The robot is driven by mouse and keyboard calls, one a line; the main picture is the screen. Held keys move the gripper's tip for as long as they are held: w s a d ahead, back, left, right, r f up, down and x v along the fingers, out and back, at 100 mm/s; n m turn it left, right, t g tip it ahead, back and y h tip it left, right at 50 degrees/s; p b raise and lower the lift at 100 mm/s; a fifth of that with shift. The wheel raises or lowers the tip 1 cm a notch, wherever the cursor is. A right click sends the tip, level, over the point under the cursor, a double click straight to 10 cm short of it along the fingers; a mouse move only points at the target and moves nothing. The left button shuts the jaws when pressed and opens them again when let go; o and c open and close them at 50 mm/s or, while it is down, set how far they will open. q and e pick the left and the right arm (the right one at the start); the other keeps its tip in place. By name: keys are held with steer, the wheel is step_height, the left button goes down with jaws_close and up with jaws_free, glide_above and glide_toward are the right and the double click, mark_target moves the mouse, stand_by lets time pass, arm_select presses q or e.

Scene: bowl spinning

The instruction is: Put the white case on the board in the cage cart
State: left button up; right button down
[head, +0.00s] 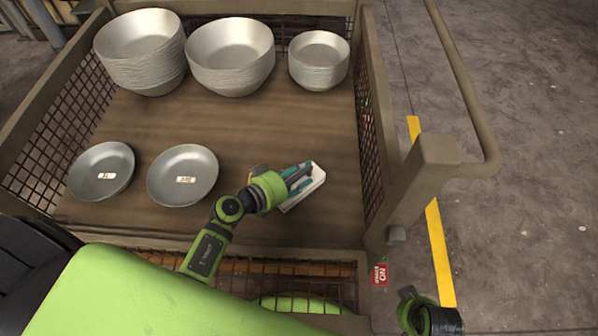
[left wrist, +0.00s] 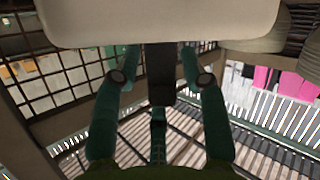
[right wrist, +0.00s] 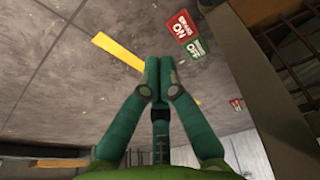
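The white case (head: 316,182) is over the front right part of the brown board (head: 120,133) inside the cage cart (head: 428,165). My left gripper (head: 298,178) reaches over the case from the left, its teal fingers around the dark part (left wrist: 160,70) between them. The case's white face (left wrist: 160,22) fills the top of the left wrist view and hides the fingertips. I cannot tell whether the case touches the board. My right gripper (right wrist: 160,68) is shut and empty, over the floor outside the cart.
Three stacks of metal bowls, left (head: 142,50), middle (head: 230,55) and right (head: 319,60), stand at the back. Two shallow metal dishes, (head: 101,171) and (head: 183,176), lie at the front left. The cart's mesh wall (head: 370,130) is close to the case's right. Mid-board is clear.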

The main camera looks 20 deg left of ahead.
arm_select(q)
steer(key=shift+r, duration=0.15)
steer(key=shift+s+a+r, duration=0.1)
steer(key=shift+s+a, duration=0.1)
steer(key=shift+s, duration=0.1)
steer(key=p+v, duration=0.3)
steer(key=v, duration=0.8)
arm_select(e)
step_height(320, 180, down, 7)
steer(key=s, duration=0.2)
steer(key=shift+s+d, duration=0.2)
steer(key=shift+s, duration=0.2)
arm_select(q)
steer(key=shift+s, duration=0.15)
